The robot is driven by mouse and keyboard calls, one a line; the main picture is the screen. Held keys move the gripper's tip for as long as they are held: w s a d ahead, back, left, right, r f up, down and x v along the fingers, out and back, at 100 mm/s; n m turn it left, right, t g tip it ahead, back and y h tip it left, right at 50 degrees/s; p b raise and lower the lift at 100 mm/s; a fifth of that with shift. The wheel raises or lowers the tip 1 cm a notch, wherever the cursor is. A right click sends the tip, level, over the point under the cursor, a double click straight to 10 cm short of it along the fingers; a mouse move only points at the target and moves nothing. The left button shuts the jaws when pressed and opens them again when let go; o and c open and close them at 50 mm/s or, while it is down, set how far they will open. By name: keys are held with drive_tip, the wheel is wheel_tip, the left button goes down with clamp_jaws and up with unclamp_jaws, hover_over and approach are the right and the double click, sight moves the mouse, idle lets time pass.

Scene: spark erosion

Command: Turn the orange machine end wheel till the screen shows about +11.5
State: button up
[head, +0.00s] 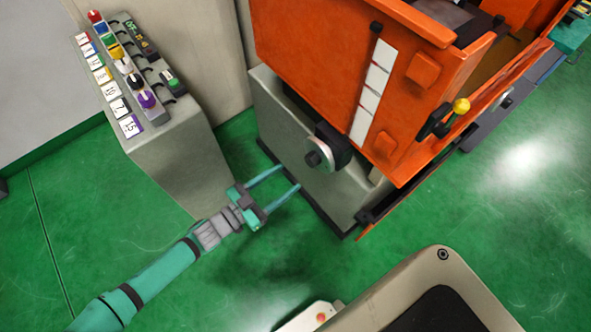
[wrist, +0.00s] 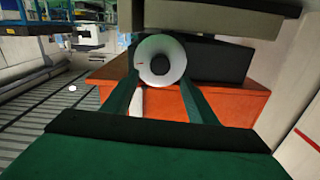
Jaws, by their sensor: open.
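The orange machine (head: 330,70) stands at upper centre in the head view. Its end wheel (head: 313,158), a pale disc with a dark centre, sits on a dark round mount at the machine's lower end. In the wrist view the wheel (wrist: 160,48) faces me as a pale ring, just beyond my fingertips. My gripper (head: 290,177) is open and empty, its two teal fingers pointing toward the machine, short of the wheel and apart from it in the head view. Small dark displays with green marks (head: 131,25) sit on the grey console; I cannot read a value.
The grey console (head: 180,155) with coloured knobs and numbered tags stands left of the machine. A yellow-knobbed lever (head: 460,105) sticks out on the machine's right. A beige rounded body (head: 430,275) is at lower right. Green floor (head: 110,230) lies open around my arm.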

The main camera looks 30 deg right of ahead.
drive_tip(key=shift+s+a, duration=0.1)
drive_tip(key=shift+a, duration=1.25)
drive_tip(key=s+a+f+n+t+y, duration=0.3)
drive_tip(key=s+a+n+t, duration=0.15)
drive_tip(key=s+a, duration=0.3)
drive_tip(key=s+a+f+n+t+y, duration=0.25)
drive_tip(key=s+a+t, duration=0.3)
drive_tip(key=a, duration=0.35)
drive_tip(key=s+r+n+t+y, duration=0.3)
drive_tip(key=s+r+n+y, duration=0.4)
drive_tip(key=n+y, duration=0.4)
drive_tip(key=shift+s+d+r+t+y, duration=0.2)
drive_tip(key=shift+s+d+t+y, duration=0.2)
drive_tip(key=shift+s+y, duration=0.25)
